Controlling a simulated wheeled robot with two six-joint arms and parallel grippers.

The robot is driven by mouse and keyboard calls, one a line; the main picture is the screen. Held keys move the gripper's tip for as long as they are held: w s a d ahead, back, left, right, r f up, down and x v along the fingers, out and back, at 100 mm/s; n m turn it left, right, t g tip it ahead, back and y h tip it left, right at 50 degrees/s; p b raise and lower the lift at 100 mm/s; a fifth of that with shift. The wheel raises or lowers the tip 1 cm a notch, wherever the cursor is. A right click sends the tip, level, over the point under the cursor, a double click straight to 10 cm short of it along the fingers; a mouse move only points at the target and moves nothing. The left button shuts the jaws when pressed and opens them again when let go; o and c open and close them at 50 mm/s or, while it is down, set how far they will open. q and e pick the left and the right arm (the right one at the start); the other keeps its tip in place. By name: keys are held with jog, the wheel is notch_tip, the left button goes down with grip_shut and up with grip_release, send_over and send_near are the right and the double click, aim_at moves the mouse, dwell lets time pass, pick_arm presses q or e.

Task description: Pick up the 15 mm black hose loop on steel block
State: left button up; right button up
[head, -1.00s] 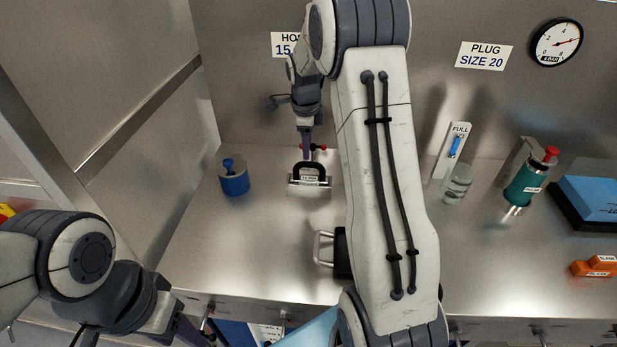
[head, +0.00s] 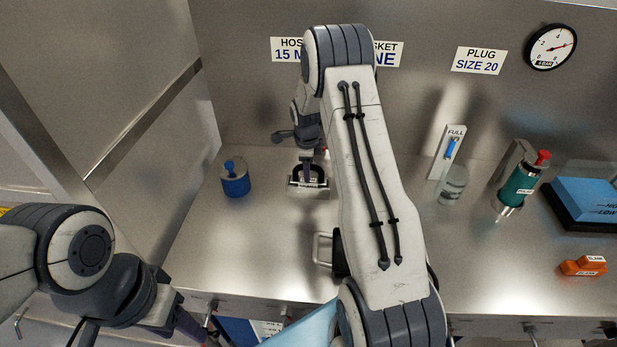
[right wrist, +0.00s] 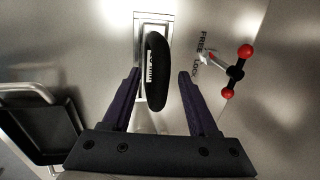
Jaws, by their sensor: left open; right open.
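The black hose loop (head: 322,171) stands up from a small steel block (head: 294,185) at the back left of the steel bench. In the right wrist view the loop (right wrist: 156,65) rises toward the camera with a white label on its side, and the steel block (right wrist: 141,22) is behind it. My right gripper (right wrist: 158,78) is open, one purple finger on each side of the loop, with gaps visible. In the head view my right gripper (head: 309,170) partly hides the loop. My left gripper (head: 192,328) is low at the left, in front of the bench edge.
A blue cylinder with a knob (head: 235,180) stands left of the block. A red-balled lever (right wrist: 238,70) is close to the right finger. A handled black item (head: 323,250) is nearer the front. A clear jar (head: 453,185) and green cylinder (head: 519,187) stand to the right.

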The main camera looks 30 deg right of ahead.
grip_shut()
